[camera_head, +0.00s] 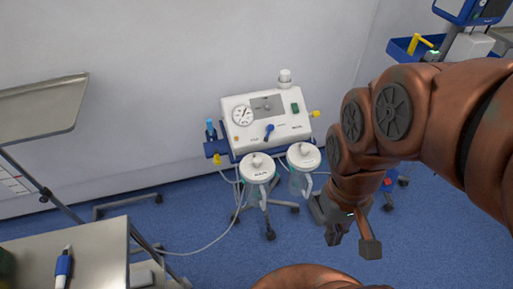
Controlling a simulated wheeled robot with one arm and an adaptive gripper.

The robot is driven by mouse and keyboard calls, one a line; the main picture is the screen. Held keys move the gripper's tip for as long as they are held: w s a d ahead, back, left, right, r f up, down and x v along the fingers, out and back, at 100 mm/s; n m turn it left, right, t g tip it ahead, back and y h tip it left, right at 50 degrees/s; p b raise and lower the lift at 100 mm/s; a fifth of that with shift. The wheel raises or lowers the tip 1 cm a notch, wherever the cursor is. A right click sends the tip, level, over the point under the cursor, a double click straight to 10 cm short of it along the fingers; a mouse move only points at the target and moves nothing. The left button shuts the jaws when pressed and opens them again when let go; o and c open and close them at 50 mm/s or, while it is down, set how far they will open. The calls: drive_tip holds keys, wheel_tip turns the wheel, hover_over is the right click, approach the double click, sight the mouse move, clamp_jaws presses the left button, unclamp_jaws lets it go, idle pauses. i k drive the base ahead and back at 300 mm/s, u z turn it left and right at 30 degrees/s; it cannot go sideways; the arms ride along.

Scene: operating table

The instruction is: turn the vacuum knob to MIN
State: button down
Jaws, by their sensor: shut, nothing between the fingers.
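The white suction unit (290,122) stands on a wheeled stand against the wall, in the middle of the view. A blue knob (269,129) sits low on its front panel. Its printed markings are too small to read, so I cannot tell its setting. A round gauge (242,116) is left of the knob and a green switch (295,108) is to its right. My gripper (353,243) is shut and empty, pointing down, lower right of the unit and apart from the knob.
Two lidded canisters (257,168) (303,156) hang below the unit, with a clear hose trailing left across the floor. A metal cart (75,240) with a blue-and-white pen-like item (63,268) is at lower left. A blue tray (403,48) is at upper right. Blue floor is open around the stand.

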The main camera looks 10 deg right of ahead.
sight(267, 106)
drive_tip(key=u, duration=1.95)
drive_tip(key=k, duration=0.45)
drive_tip(key=z, duration=0.45)
